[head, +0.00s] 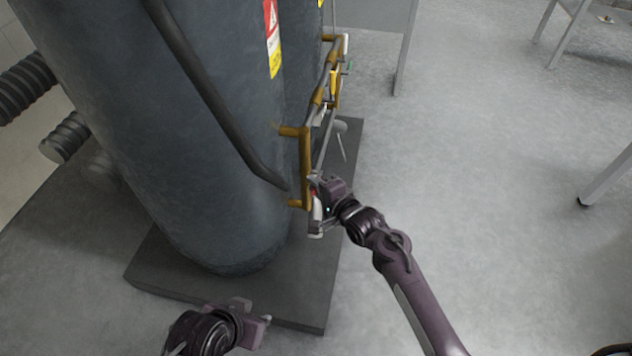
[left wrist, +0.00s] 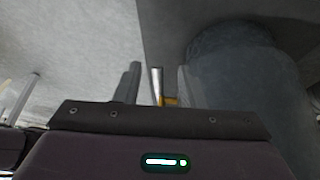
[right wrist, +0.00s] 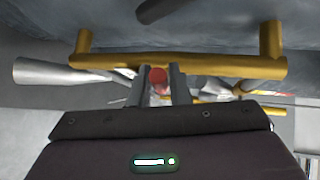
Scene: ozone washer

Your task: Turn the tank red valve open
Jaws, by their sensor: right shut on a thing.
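The red valve (right wrist: 158,77) shows in the right wrist view between the fingers of my right gripper (right wrist: 159,84), in front of the yellow pipe frame. In the head view my right gripper (head: 317,193) is at the lower end of that frame, beside the large dark tank (head: 190,160), and is shut on the red valve. The fingers hide most of the valve, so how far it is turned cannot be told. My left gripper (head: 262,328) is low at the front of the tank's base. In the left wrist view its fingers (left wrist: 157,85) are apart and empty.
The yellow pipe frame (head: 306,160) runs along the tank's right side. A dark slanting pipe (head: 210,90) passes across the tank. The tank stands on a dark plinth (head: 290,305). Ribbed hoses (head: 65,138) lie at the left. The grey floor at the right is mostly clear.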

